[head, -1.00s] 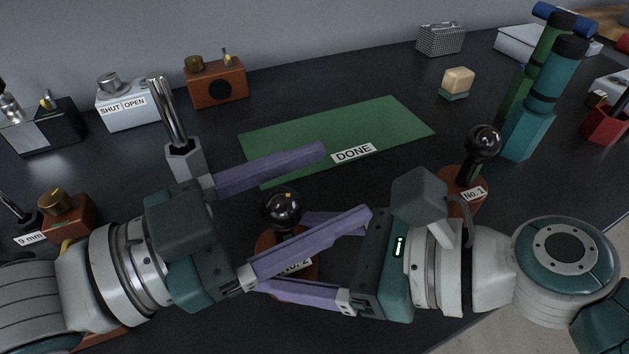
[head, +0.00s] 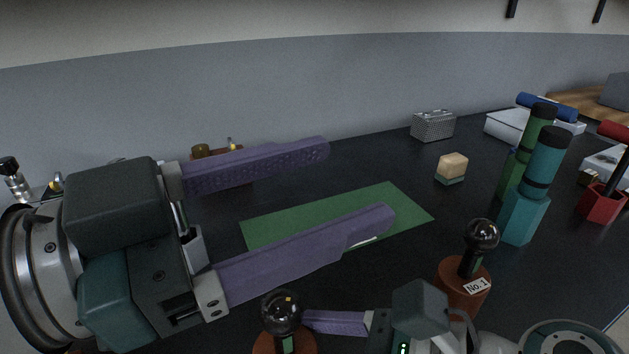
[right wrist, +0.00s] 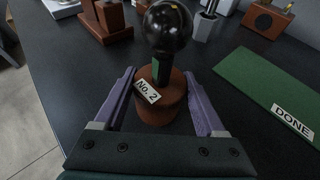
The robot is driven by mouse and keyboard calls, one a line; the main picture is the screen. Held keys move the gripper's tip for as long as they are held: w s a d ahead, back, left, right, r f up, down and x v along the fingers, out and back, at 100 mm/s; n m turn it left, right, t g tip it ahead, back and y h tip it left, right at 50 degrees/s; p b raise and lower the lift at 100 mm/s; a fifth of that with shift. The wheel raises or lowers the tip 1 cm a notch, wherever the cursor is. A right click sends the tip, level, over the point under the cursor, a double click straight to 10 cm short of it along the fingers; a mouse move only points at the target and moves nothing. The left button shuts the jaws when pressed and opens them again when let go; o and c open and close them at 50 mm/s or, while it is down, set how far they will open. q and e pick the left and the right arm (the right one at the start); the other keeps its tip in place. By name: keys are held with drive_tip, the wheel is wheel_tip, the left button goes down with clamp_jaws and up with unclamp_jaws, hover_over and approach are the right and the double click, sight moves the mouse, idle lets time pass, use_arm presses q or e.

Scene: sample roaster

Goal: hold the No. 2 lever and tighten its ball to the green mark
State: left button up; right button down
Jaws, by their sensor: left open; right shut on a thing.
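The No. 2 lever's dark glossy ball (head: 281,310) stands upright at the bottom of the head view, on a stem with a green mark (head: 285,345). In the right wrist view the ball (right wrist: 168,26) tops the stem above a brown round base (right wrist: 160,106) labelled "No. 2". My right gripper (right wrist: 160,80) has its purple fingers on either side of the lever, shut on it; only part of it shows in the head view. My left gripper (head: 358,182) is open and empty, raised close to the head camera, apart from the ball. The fit of ball to mark is unclear.
The No. 1 lever (head: 482,236) stands to the right, with teal and green bottles (head: 524,216) behind it. A green mat (head: 400,208) lies behind the levers; its "DONE" label (right wrist: 292,122) shows in the right wrist view. A sponge-like block (head: 452,166) sits further back.

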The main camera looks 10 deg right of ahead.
use_arm(q)
drive_tip(key=n+t+y, duration=1)
drive_tip(key=n, duration=0.3)
approach(281, 310)
drive_tip(key=w, duration=0.2)
drive_tip(key=f+x, duration=0.1)
drive_tip(key=x, duration=1.1)
drive_tip(key=shift+f, duration=0.15)
drive_tip(key=shift+d, duration=0.15)
clamp_jaws()
